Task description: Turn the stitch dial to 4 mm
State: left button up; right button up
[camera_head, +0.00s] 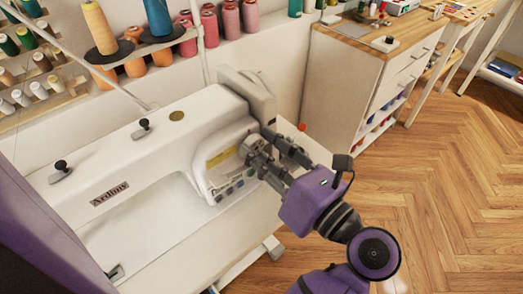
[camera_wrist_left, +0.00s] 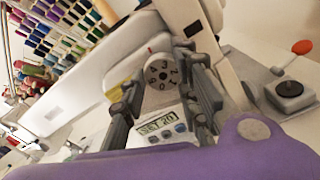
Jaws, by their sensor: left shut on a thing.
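The white sewing machine (camera_head: 150,140) fills the middle of the head view. In the left wrist view the round stitch dial (camera_wrist_left: 159,72), with dark numbers on its pale face, sits on the machine's end. My left gripper (camera_head: 261,152) reaches this end and is shut on the dial, with one finger on each side of it. Below the dial, a small display (camera_wrist_left: 158,124) appears to read SET 2.0. In the head view the gripper hides most of the dial. Which number lines up with a mark is unclear. My right gripper is not seen.
Thread spools (camera_head: 230,18) stand behind the machine. A wooden-topped drawer cabinet (camera_head: 340,75) is at the back right. The wooden floor (camera_head: 460,180) at right is clear.

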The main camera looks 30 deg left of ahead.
pick_arm(q)
jog(key=shift+s+a+r, duration=0.1)
jog(key=o, duration=1)
jog(key=shift+s+r, duration=0.1)
jog(key=shift+s, duration=0.05)
jog(key=shift+d, duration=0.2)
jog(key=v, duration=1.1)
jog(key=shift+d, duration=0.3)
